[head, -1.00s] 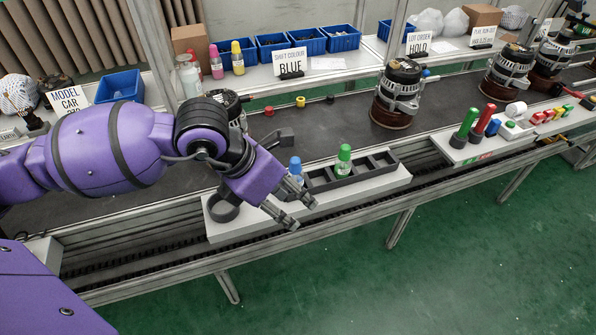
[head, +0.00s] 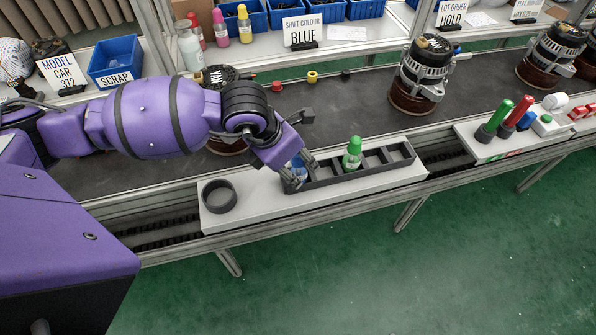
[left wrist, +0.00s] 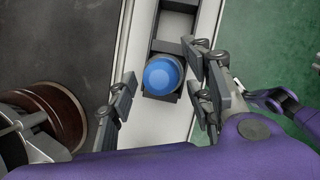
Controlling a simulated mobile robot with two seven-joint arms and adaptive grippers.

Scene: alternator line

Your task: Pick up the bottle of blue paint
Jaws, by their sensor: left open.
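The blue paint bottle (head: 299,166) stands upright in the left end of a dark compartment rack, partly hidden by my left gripper (head: 300,173). In the left wrist view its round blue cap (left wrist: 162,76) lies between the fingers of my left gripper (left wrist: 161,84). The fingers are open on both sides of the bottle. A gap shows on the left; on the right the finger is close to the cap, and I cannot tell whether it touches. My right gripper is not in view.
A green bottle (head: 353,154) stands in the same rack (head: 330,180), right of the blue one. An empty dark ring holder (head: 219,196) is to the left. Alternators (head: 421,75) stand on the belt behind. A sign (head: 303,30) reads "SHIFT COLOUR BLUE".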

